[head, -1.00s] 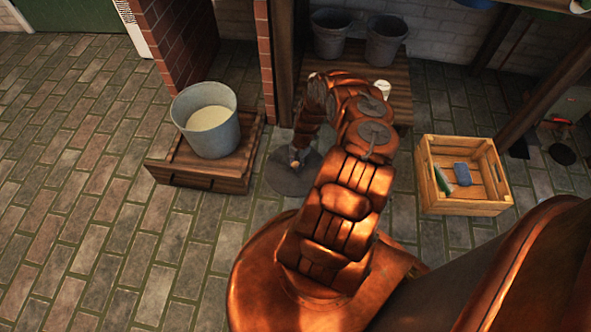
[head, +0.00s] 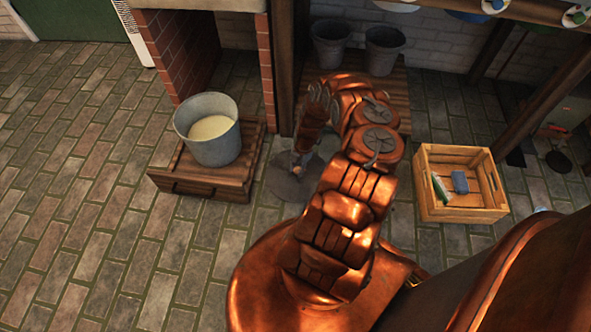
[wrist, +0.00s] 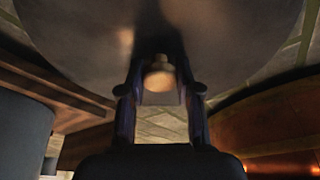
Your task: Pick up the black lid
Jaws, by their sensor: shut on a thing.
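The black lid (head: 287,187) is a dark round disc beside the low wooden stand in the head view. In the wrist view the lid (wrist: 90,35) fills the top, with its light wooden knob (wrist: 159,80) between my fingers. My gripper (head: 302,165) is shut on the knob, and it also shows in the wrist view (wrist: 160,88). My arm hides part of the lid in the head view. I cannot tell whether the lid touches the floor.
A grey metal bucket (head: 209,148) with pale contents stands on the wooden stand (head: 200,184), left of the lid. A wooden crate (head: 463,212) holding small items stands to the right. Two dark buckets (head: 331,52) are behind. Brick floor (head: 90,240) at left is clear.

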